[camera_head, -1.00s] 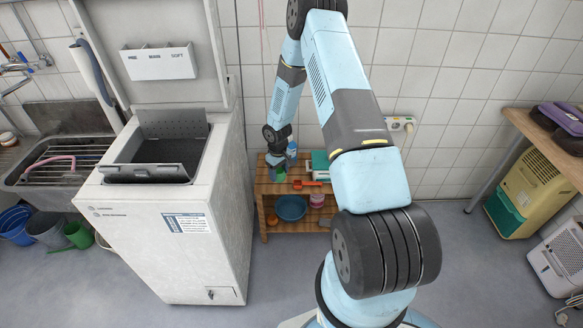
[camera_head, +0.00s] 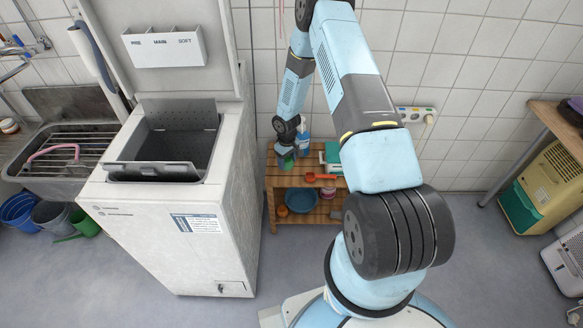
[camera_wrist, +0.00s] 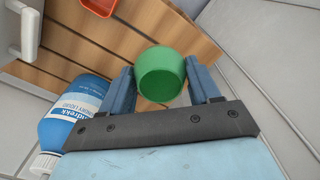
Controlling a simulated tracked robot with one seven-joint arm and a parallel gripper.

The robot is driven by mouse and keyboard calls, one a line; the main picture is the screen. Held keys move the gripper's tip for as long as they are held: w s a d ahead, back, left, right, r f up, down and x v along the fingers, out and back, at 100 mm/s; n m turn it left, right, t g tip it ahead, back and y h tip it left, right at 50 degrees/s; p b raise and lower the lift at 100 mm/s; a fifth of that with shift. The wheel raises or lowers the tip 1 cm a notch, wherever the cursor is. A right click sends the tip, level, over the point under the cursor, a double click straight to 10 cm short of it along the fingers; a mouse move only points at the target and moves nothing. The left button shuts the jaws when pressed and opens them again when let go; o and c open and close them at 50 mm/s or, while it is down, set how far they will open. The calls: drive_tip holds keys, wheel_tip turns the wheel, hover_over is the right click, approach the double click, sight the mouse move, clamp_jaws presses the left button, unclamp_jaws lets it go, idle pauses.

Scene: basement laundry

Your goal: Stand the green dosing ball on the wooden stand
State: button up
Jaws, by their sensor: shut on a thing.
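The green dosing ball (camera_wrist: 160,74) is a small round cup shape between my gripper's (camera_wrist: 158,84) two blue fingers in the wrist view. The fingers are shut on its sides. The wooden stand (camera_wrist: 150,22) is slatted and lies behind the ball in that view. In the head view the stand (camera_head: 271,182) is low, with a shelf beneath, against the tiled wall. My gripper (camera_head: 286,152) is at the left part of its top, with the ball (camera_head: 286,163) just below, partly hidden. I cannot tell whether the ball touches the slats.
A blue detergent bottle (camera_wrist: 72,108) is close left of my gripper in the wrist view. An orange-red scoop (camera_head: 320,177) and a teal-white box (camera_head: 332,156) are on the stand's top. A blue basin (camera_head: 301,200) is below. The washing machine (camera_head: 165,235) stands left.

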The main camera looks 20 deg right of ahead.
sight(287, 168)
drive_tip(key=shift+f, duration=2.6)
drive_tip(key=o, duration=1)
wheel_tip(287, 168, up, 12)
drive_tip(key=shift+r, duration=0.1)
